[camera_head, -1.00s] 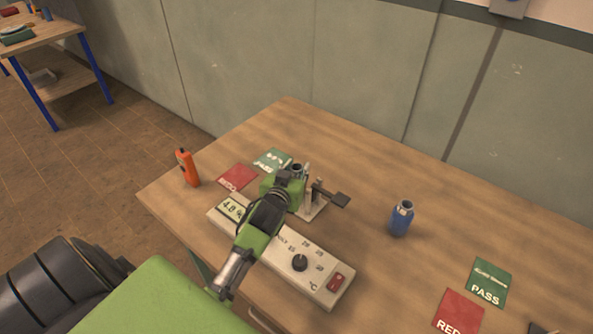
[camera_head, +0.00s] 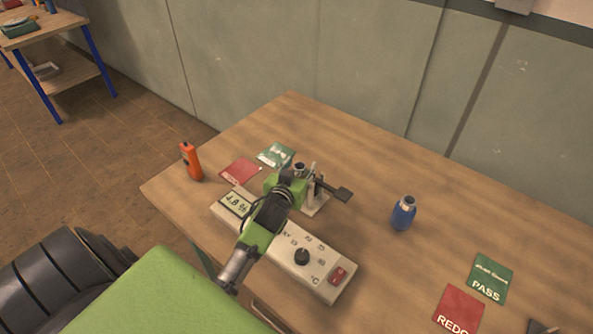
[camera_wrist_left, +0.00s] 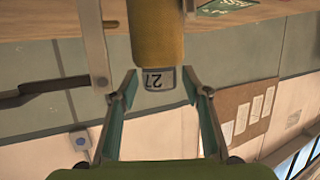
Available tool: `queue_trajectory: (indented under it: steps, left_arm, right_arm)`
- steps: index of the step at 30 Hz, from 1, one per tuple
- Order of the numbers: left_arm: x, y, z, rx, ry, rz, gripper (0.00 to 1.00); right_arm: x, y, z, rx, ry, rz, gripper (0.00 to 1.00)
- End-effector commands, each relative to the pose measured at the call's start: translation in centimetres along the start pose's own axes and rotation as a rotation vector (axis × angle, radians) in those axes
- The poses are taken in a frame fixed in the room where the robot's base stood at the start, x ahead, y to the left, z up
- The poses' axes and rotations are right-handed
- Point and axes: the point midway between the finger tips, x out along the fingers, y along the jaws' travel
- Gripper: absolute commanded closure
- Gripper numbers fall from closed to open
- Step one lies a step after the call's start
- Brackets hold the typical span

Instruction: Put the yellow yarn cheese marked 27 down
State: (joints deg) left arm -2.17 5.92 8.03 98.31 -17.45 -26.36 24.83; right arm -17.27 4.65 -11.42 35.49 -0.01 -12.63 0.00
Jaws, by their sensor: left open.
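The yellow yarn cheese (camera_wrist_left: 156,32) shows in the left wrist view with its end label marked 27 (camera_wrist_left: 158,79). The label lies between the two fingers of my left gripper (camera_wrist_left: 158,88), with a gap on each side. The fingers are open. In the head view my left gripper (camera_head: 287,184) is over the table, beside a metal stand (camera_head: 314,197) with a dark paddle. The arm and gripper largely hide the cheese there, and I cannot tell what is under it.
A white instrument (camera_head: 325,268) with a display and knob lies below my left arm. A red card (camera_head: 240,172), a green card (camera_head: 275,154) and an orange device (camera_head: 191,162) are at left. A blue bottle (camera_head: 403,214), a PASS card (camera_head: 491,279) and a red card (camera_head: 459,309) are at right.

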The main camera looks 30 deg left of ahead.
Motion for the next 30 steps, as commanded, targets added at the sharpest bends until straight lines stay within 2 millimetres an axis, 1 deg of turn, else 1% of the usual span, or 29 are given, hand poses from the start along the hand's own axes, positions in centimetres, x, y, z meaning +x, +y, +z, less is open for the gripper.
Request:
queue_trajectory:
  steps: [5, 15, 18, 21, 24, 30]
  left_arm:
    - [-1.8, 0.0, 0.1, -0.001, -0.001, 0.001, 0.56]
    - [-8.2, 0.0, 0.1, -0.002, 0.0, 0.0, 0.56]
    - [-9.8, 0.0, 0.1, 0.0, -0.001, -0.001, 0.56]
    - [-11.0, 0.0, 0.1, -0.001, 0.0, 0.0, 0.56]
    - [-11.7, 0.0, 0.0, -0.001, 0.001, 0.0, 0.56]
    - [-12.0, 0.0, -0.1, 0.0, 0.0, 0.0, 0.56]
  right_arm:
    - [0.2, -0.1, -0.1, 0.0, 0.002, -0.002, 1.0]
    - [1.2, -0.3, -0.1, 0.0, 0.004, -0.003, 1.0]
    - [1.4, -0.3, -0.1, 0.0, 0.004, -0.003, 1.0]
    - [1.5, -0.3, -0.1, 0.0, 0.004, -0.003, 1.0]
    - [1.6, -0.3, -0.1, 0.0, 0.004, -0.003, 1.0]
    - [1.6, -0.3, -0.1, 0.0, 0.004, -0.003, 1.0]
